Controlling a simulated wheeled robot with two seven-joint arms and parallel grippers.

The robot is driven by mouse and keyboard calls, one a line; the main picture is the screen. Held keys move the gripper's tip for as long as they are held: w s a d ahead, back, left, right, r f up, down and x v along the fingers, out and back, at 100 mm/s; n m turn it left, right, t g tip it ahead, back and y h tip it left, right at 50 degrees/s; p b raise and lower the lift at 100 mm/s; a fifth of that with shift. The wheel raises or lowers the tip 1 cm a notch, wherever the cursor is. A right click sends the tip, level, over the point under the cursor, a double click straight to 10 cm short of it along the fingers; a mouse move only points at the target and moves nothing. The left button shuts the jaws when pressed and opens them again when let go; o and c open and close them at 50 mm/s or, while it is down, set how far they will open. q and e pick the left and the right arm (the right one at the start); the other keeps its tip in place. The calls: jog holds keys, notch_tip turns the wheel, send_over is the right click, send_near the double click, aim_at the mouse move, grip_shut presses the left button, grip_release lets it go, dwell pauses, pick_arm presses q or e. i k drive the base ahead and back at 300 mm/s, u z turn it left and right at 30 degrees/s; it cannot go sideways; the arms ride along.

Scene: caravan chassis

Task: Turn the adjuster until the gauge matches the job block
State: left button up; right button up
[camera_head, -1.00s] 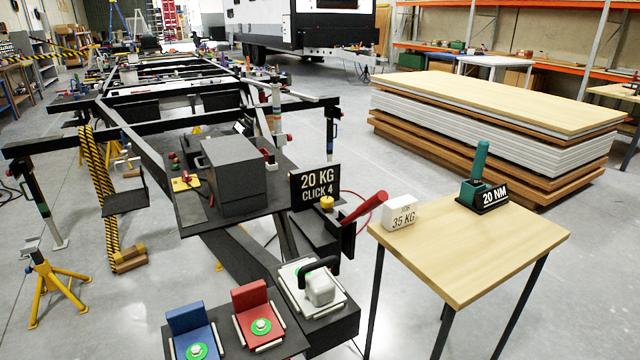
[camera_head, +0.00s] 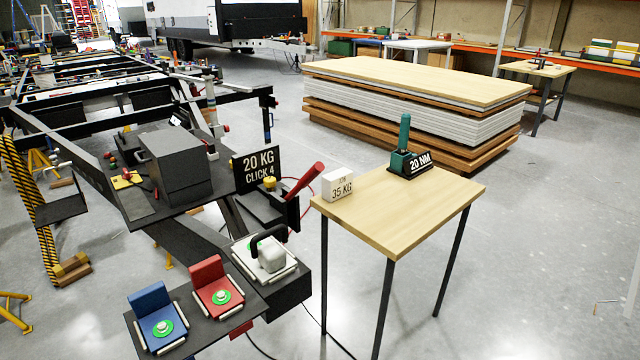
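A black sign (camera_head: 258,168) reading "20 KG CLICK 4" stands at the end of the chassis and looks like the gauge. A small yellow knob (camera_head: 269,183), perhaps the adjuster, sits at its lower right edge. A red handle (camera_head: 306,180) slants up beside it. A white block (camera_head: 338,187) marked "35 KG" stands on the near left corner of the wooden table (camera_head: 425,215) and looks like the job block. A teal upright tool (camera_head: 404,145) stands on the table with a "20 NM" plate (camera_head: 418,163). Neither of my grippers is in view.
A dark platform holds a blue seat-like piece (camera_head: 152,302), a red one (camera_head: 214,278) and a white piece with a black handle (camera_head: 268,255). A grey box (camera_head: 175,165) sits on the chassis. A board stack (camera_head: 420,100) stands behind the table. Floor to the right is mostly clear.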

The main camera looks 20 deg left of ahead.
aim_at(269, 182)
jog(key=z, duration=1.55)
jog(key=i, duration=0.3)
jog(key=u, duration=0.65)
jog(key=i, duration=1)
jog(key=u, duration=0.65)
